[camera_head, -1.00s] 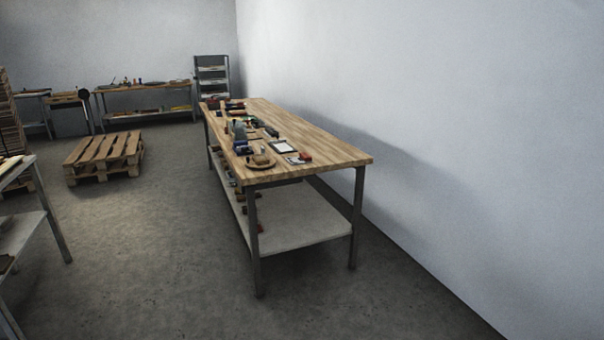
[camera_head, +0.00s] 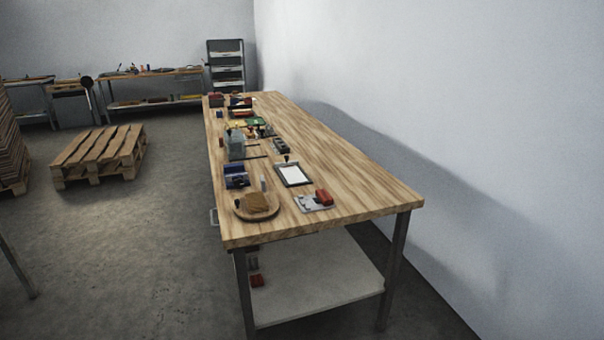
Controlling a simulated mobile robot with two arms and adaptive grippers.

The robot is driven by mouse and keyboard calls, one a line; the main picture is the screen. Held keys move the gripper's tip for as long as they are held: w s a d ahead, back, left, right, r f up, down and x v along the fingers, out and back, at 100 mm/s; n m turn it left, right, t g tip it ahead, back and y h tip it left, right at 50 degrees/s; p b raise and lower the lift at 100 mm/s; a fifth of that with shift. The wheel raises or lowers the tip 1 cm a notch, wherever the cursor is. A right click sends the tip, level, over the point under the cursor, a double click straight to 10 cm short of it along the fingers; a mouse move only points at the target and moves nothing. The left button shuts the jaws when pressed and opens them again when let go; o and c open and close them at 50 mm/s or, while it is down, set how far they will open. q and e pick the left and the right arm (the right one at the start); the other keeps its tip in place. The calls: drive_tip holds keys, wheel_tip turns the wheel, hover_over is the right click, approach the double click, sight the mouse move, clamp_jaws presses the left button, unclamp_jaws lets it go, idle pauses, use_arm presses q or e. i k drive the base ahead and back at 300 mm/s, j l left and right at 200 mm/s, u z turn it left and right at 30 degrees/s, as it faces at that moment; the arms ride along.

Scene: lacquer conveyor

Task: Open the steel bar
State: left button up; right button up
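I cannot make out a steel bar in the head view. A long wooden-topped workbench (camera_head: 350,180) on metal legs stands ahead, along the right wall. Several small items lie on its left half, among them a round wooden board (camera_head: 257,205), a framed white panel (camera_head: 294,174), a plate with a red part (camera_head: 315,201) and a blue-grey device (camera_head: 236,147). Neither of my grippers is in view.
A wooden pallet (camera_head: 98,152) lies on the floor to the left, beside a stack of boards (camera_head: 11,140). Another workbench (camera_head: 150,78) and a grey shelf rack (camera_head: 226,68) stand at the back. The floor between pallet and near bench is clear.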

sight(287, 164)
drive_tip(key=i+l+u, duration=0.1)
drive_tip(key=i+u, duration=0.25)
drive_tip(key=i+l+u, duration=0.1)
drive_tip(key=u, duration=0.25)
